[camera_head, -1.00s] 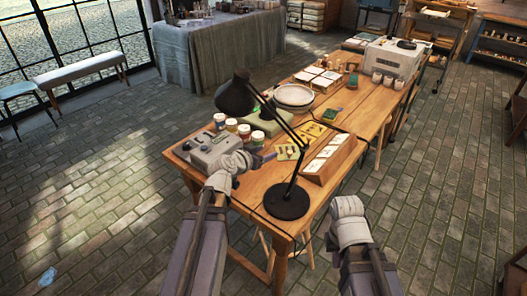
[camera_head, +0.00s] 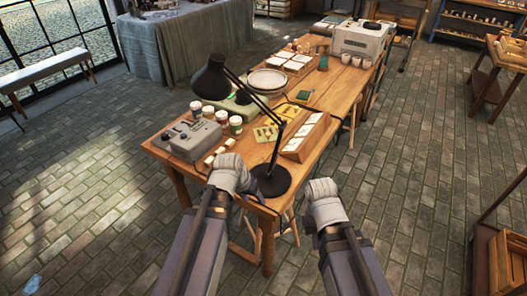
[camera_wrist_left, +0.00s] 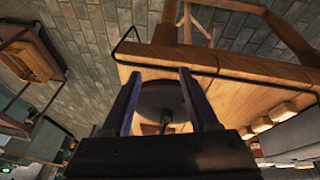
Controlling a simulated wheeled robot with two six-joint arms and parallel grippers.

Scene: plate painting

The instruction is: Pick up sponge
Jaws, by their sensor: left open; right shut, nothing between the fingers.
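A small green and yellow block (camera_head: 303,96), which looks like the sponge, lies on the wooden table (camera_head: 330,95) beyond the lamp, right of the white plates. My left gripper (camera_head: 250,183) is at the near end of the table, left of the black lamp base, well short of the sponge. In the left wrist view its two fingers (camera_wrist_left: 160,90) are apart and empty, with the round lamp base (camera_wrist_left: 160,103) showing between them. My right gripper (camera_head: 322,187) is off the table's right edge, shut and empty; its fingertips are hard to make out.
The black desk lamp (camera_head: 271,180) stands between my left gripper and the sponge. A wooden card box (camera_head: 306,138) is right of it. A grey device (camera_head: 196,138), paint jars (camera_head: 222,118) and stacked plates (camera_head: 267,80) fill the left side.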

